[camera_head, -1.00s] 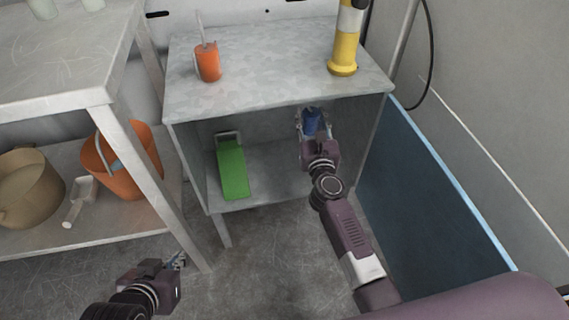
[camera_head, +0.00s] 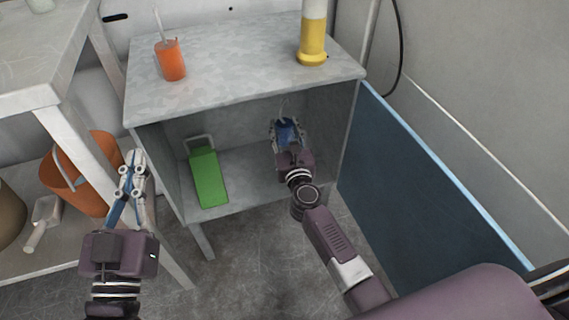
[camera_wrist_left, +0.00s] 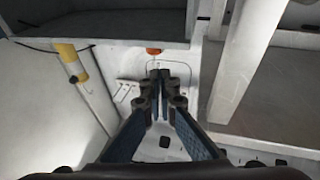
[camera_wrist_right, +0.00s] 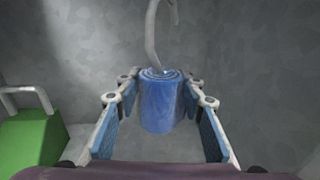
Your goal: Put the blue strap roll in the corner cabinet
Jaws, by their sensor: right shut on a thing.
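The blue strap roll (camera_wrist_right: 161,103) stands between the fingers of my right gripper (camera_wrist_right: 160,90), with a pale hooked end rising from it. My right gripper (camera_head: 287,130) is shut on the roll, which also shows in the head view (camera_head: 288,131). It holds the roll inside the grey corner cabinet (camera_head: 240,84), under its top and in the right half of the opening. I cannot tell whether the roll touches the cabinet floor. My left gripper (camera_head: 133,165) is raised left of the cabinet, empty, and its fingertips are close together in the left wrist view (camera_wrist_left: 160,80).
A green box with a handle (camera_head: 208,178) stands in the cabinet's left half. An orange cup (camera_head: 171,62) and a yellow cylinder (camera_head: 312,40) stand on top. A shelf (camera_head: 62,120) with an orange bucket (camera_head: 72,180) is on the left; a blue panel (camera_head: 420,185) is on the right.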

